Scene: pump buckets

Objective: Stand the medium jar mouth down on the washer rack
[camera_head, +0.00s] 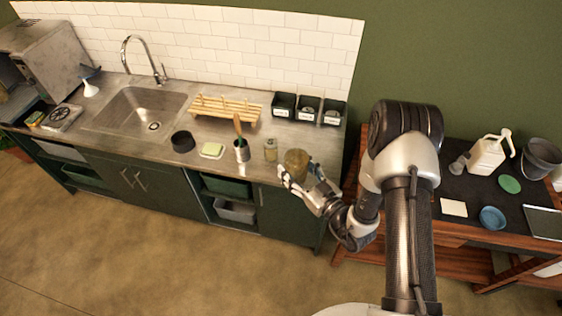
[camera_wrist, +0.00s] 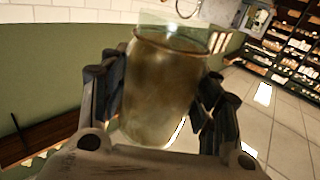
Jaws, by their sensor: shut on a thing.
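My gripper (camera_head: 299,174) is shut around the side of a brownish glass jar (camera_head: 297,158), held over the right front part of the counter. In the wrist view the jar (camera_wrist: 163,90) stands between the two fingers, with a clear band and rim at its upper end. I cannot tell for sure which end is its mouth. A smaller, clearer jar (camera_head: 270,150) stands on the counter just left of it. A steel box-like machine (camera_head: 48,55), apparently the washer, stands open at the far left end. Its rack is too small to make out.
A slatted wooden rack (camera_head: 226,110) lies at the back of the counter. A sink (camera_head: 135,108), black bowl (camera_head: 183,141), sponge (camera_head: 212,150), utensil cup (camera_head: 242,151) and labelled black bins (camera_head: 308,109) also occupy it. A side table (camera_head: 462,228) with a pump bottle (camera_head: 487,155) stands right.

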